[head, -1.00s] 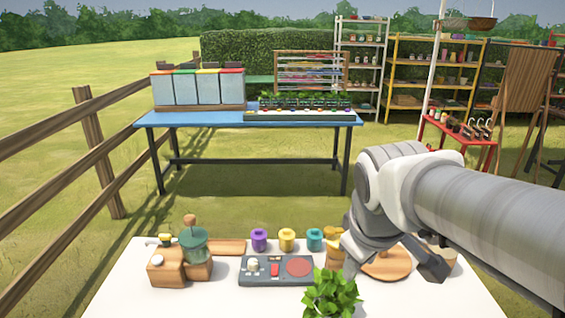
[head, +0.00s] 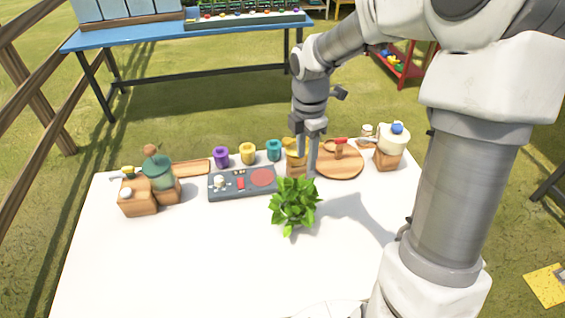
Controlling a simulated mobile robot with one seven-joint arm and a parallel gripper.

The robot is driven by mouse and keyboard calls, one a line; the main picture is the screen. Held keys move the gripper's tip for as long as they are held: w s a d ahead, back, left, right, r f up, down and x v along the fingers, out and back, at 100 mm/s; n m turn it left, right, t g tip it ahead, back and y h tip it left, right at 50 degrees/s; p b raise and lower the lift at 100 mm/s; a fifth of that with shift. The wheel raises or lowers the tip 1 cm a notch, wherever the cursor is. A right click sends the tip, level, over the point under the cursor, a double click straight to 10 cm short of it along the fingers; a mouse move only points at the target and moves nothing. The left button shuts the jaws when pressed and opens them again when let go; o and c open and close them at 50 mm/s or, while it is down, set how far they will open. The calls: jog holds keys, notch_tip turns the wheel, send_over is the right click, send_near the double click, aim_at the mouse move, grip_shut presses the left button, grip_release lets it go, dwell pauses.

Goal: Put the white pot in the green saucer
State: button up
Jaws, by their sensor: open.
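No white pot can be told for sure. A leafy green plant (head: 295,203) stands at the middle of the white table (head: 170,265), and its leaves hide any pot under it. No green saucer can be made out. My gripper (head: 306,162) points down at the table's far side, just behind the plant and beside a wooden piece with a yellow top (head: 293,147). Its jaws are open, with no held object visible.
A dark panel (head: 228,187) lies left of the plant. Purple (head: 221,157), yellow (head: 247,153) and teal (head: 274,150) cups stand behind it. A round wooden board (head: 340,164) is right of my gripper. The table's near left is clear.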

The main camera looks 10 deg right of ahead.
notch_tip(320, 180, down, 2)
jog(key=w+n+y+p, duration=0.1)
jog(key=w+n, duration=0.1)
jog(key=n, duration=0.1)
jog(key=b, duration=0.1)
send_near(295, 211)
jog(key=shift+w+d+f+n+g, duration=0.25)
jog(key=shift+f+n+g, duration=0.05)
jog(key=shift+g, duration=0.1)
jog(key=shift+a+f, duration=0.25)
jog(key=shift+f, duration=1.05)
jog(key=shift+a+f, duration=0.25)
jog(key=shift+f, duration=1.05)
grip_shut()
